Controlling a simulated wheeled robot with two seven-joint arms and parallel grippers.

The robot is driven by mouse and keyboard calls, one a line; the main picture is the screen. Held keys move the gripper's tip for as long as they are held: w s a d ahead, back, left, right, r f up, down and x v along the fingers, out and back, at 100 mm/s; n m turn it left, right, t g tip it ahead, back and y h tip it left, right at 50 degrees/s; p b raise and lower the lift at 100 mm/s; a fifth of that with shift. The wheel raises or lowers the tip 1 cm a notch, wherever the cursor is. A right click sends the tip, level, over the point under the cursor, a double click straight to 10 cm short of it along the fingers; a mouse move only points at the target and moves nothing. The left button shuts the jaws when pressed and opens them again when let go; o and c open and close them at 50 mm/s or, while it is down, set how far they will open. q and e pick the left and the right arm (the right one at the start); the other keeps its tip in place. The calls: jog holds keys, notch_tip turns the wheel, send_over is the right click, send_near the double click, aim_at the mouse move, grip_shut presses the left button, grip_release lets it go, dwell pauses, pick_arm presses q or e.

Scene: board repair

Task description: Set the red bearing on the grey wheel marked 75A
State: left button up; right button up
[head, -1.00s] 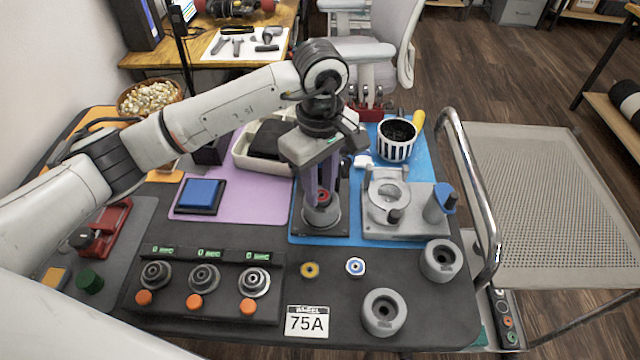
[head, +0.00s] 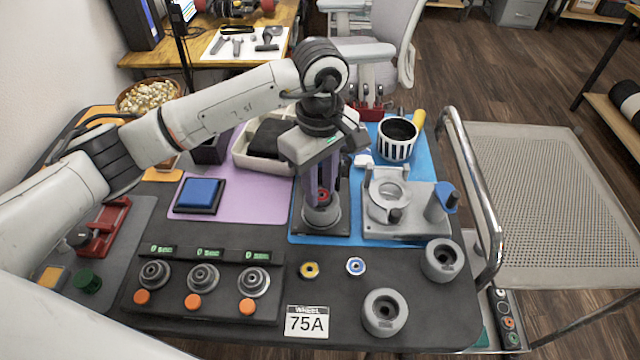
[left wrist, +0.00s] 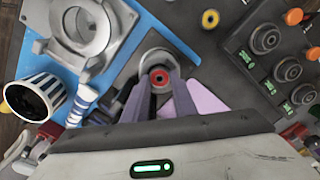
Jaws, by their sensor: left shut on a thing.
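My left gripper (head: 322,192) points down with its purple fingers shut on the red bearing (head: 323,197). The bearing is at the top of a grey round holder (head: 320,217) on a dark square base; I cannot tell whether it touches the holder. The left wrist view shows the red bearing (left wrist: 160,77) between the fingertips (left wrist: 160,88). Two grey wheels, each with a dark hub, stand at the front right: one nearer (head: 385,313), one farther back (head: 442,260). A white card reading WHEEL 75A (head: 307,321) lies left of the nearer wheel. My right gripper is not in view.
A yellow bearing (head: 309,270) and a blue-and-white bearing (head: 355,266) lie in front of the blue mat (head: 297,232). A grey fixture (head: 405,230) stands right of the holder. A black panel with knobs (head: 170,311) is at the left. A metal cart rail (head: 487,225) borders the right.

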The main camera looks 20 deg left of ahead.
pick_arm(q)
jog(key=shift+s+f, duration=0.15)
jog(key=shift+f, duration=0.2)
dwell(0.6)
jog(key=o, duration=1.3)
jog(key=shift+f, duration=0.1)
jog(key=shift+c, duration=0.2)
jog(key=shift+s, duration=0.1)
jog(key=shift+o, duration=0.5)
jog(key=shift+a+r, duration=0.1)
jog(key=shift+r, duration=0.4)
jog(key=shift+r+p, duration=0.3)
jog(key=shift+r, duration=0.3)
jog(key=shift+w+r+p, duration=0.2)
jog(key=shift+r+p, duration=1.05)
jog(key=shift+r, duration=1.45)
